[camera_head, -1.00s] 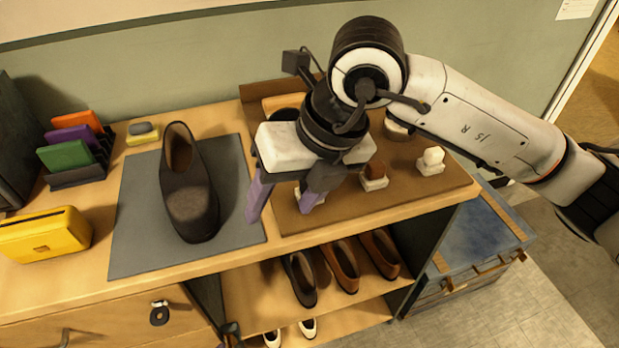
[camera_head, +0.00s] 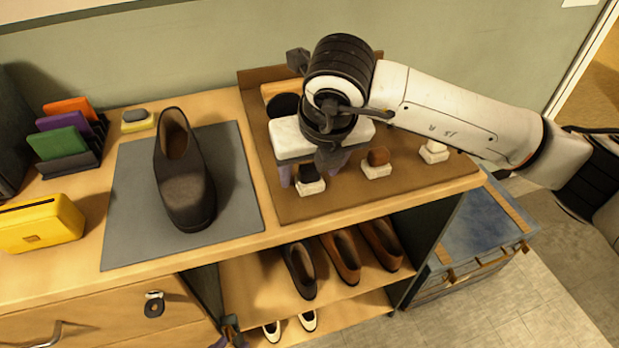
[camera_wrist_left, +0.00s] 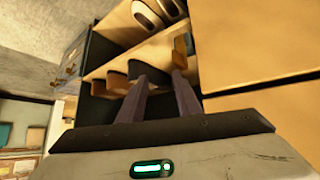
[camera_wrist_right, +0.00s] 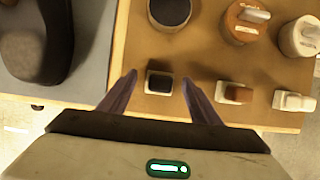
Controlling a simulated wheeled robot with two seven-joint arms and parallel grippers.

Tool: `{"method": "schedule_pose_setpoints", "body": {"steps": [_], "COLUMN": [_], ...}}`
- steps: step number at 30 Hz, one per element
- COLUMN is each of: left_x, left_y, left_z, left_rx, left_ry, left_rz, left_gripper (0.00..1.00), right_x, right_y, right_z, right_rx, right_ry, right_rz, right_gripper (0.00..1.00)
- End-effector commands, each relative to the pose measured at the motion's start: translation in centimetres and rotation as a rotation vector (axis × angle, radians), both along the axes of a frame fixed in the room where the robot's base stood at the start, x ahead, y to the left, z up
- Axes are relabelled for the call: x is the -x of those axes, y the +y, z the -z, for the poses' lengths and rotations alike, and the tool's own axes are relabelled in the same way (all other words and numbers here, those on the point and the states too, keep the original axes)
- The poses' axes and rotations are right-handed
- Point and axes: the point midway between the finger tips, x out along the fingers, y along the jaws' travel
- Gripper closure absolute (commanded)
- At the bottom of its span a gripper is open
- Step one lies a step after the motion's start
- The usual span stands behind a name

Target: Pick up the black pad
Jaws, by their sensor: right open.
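The black pad (camera_head: 309,173) sits on a small white holder near the front edge of the brown board. In the right wrist view the black pad (camera_wrist_right: 160,83) lies between the fingers of my right gripper (camera_wrist_right: 158,75), which are open and apart from it. In the head view my right gripper (camera_head: 312,178) is over the pad from behind, partly hidden by its own wrist; its exact height above the pad is hard to tell. My left gripper (camera_wrist_left: 161,76) has its fingers apart and empty, low in front of the shelves; only a bit shows in the head view.
Other holders carry a brown pad (camera_head: 378,156) and a white pad (camera_head: 433,147). Round tins stand behind them. A dark shoe (camera_head: 186,180) stands on the grey mat (camera_head: 130,240) to the left. A yellow box (camera_head: 40,222) is further left. Shoes fill the shelves below.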

Motion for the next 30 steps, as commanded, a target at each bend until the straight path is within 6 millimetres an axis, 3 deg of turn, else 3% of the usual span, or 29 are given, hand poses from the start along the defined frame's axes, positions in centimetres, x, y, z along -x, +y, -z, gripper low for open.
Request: {"method": "schedule_pose_setpoints", "body": {"steps": [2,8,16,17,25,30], "left_x": [0.0,-0.2,-0.5,-0.5,-0.5,-0.3], "left_y": [-0.1,-0.2,-0.3,-0.3,-0.2,-0.2], "left_z": [0.3,-0.1,-0.3,-0.3,-0.1,0.4], "left_rx": [0.000,0.003,0.004,0.004,0.003,0.000], "left_ry": [0.000,-0.007,-0.013,-0.013,-0.009,-0.004], "left_rz": [0.001,0.002,0.002,0.002,0.001,0.002], "left_gripper": [0.69,0.69,0.69,0.69,0.69,0.69], "right_x": [-0.3,-0.4,-0.4,-0.4,-0.4,-0.5], "right_y": [0.1,0.1,0.1,0.1,0.1,0.2], "right_z": [1.0,1.0,1.0,1.0,0.6,-1.9], "right_rx": [0.000,-0.001,-0.001,-0.001,-0.001,-0.002], "right_ry": [0.001,-0.001,0.000,0.000,-0.002,-0.005], "right_rz": [0.001,0.000,0.000,0.000,0.000,-0.001], "right_gripper": [0.42,0.42,0.84,0.86,0.86,0.86]}}
